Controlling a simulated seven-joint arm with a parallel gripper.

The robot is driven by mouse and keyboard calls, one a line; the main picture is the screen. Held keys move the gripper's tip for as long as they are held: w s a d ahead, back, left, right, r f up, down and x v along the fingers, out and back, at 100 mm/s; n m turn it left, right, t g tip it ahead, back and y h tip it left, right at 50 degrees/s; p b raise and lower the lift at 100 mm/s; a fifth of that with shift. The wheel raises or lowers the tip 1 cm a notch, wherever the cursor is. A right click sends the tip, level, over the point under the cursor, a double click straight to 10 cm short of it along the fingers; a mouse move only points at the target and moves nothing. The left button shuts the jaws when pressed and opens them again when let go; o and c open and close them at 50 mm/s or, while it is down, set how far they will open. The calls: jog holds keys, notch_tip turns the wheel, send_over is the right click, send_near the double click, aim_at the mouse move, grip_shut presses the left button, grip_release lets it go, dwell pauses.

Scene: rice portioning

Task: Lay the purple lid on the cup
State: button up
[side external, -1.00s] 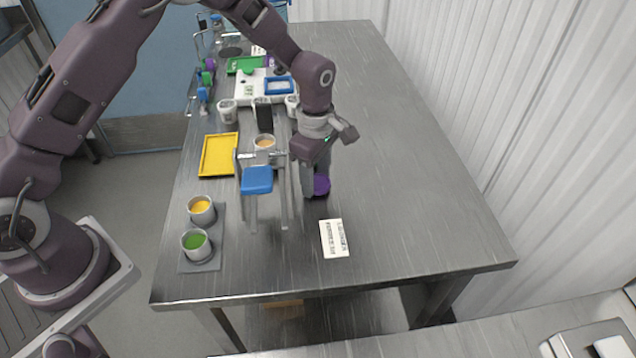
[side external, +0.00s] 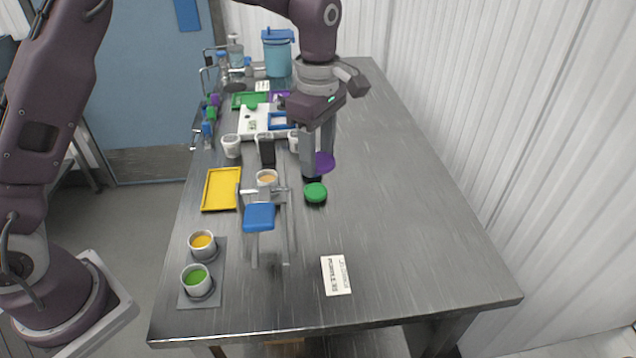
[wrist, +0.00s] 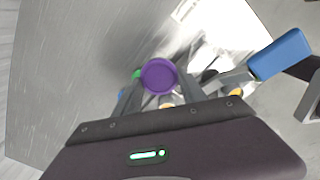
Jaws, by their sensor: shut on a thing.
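My gripper (side external: 314,168) is shut on the purple lid (side external: 326,163), a round disc held above the table right of centre. In the wrist view the lid (wrist: 159,75) shows as a purple ring between the fingertips. A grey cup with tan content (side external: 267,178) stands left of my gripper, behind a metal stand with a blue handle (side external: 259,217). Two other open cups, one with yellow content (side external: 202,241) and one with green content (side external: 196,277), stand at the front left. I cannot tell from the frames which cup the task means.
A yellow tray (side external: 221,189) lies at the left. White cups (side external: 231,147) and a white board (side external: 257,122) stand farther back. A label card (side external: 336,275) lies in front. The table's right side is clear.

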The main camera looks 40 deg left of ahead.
jog(key=shift+r, duration=0.8)
jog(key=shift+a+r, duration=0.25)
jog(key=shift+a, duration=0.05)
jog(key=shift+s+a+f+n, duration=0.1)
jog(key=shift+a+f+n, duration=0.9)
jog(key=shift+a+f, duration=1.05)
jog(key=shift+s+a+f+n, duration=0.15)
jog(key=shift+a+f+n, duration=1.1)
jog(key=shift+a, duration=1.35)
jog(key=shift+s+a+f+n, duration=0.1)
jog(key=shift+a+f+n, duration=0.65)
jog(key=shift+a+f, duration=1.45)
jog(key=shift+a+f, duration=0.15)
jog(key=shift+f, duration=0.35)
jog(key=o, duration=1.7)
